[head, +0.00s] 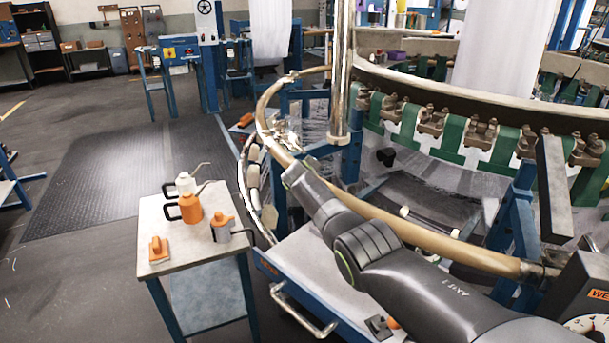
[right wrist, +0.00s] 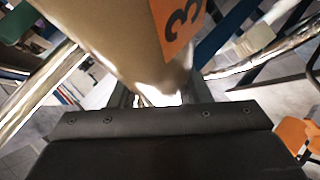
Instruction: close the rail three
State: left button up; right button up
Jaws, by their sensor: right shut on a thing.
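Rail three is a tan, curved rail (head: 440,236) in front of the loom in the head view. It runs from near the shiny upright post down to a metal fitting (head: 546,271) at the lower right. In the right wrist view the rail (right wrist: 105,38) fills the top middle and carries an orange label with a 3 (right wrist: 178,28). My right gripper (head: 287,162) is at the rail's left bend, and its fingers (right wrist: 160,97) are shut on the rail. The fingertips are partly hidden in both views. My left gripper is not in view.
The circular loom ring (head: 450,95) with green straps stands behind the rail. A small table (head: 165,230) with orange and white bottles stands at the left. A metal post (head: 341,80) rises beside the rail. A dial box (head: 580,300) is at lower right. Floor beyond the table is clear.

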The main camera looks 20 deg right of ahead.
jog(key=shift+a+f, duration=0.1)
jog(key=shift+f, duration=0.25)
jog(key=shift+s+f, duration=0.1)
jog(key=shift+s+f, duration=0.1)
jog(key=shift+f, duration=0.2)
jog(key=o, duration=1.4)
jog(key=shift+r, duration=0.1)
jog(key=shift+r, duration=0.1)
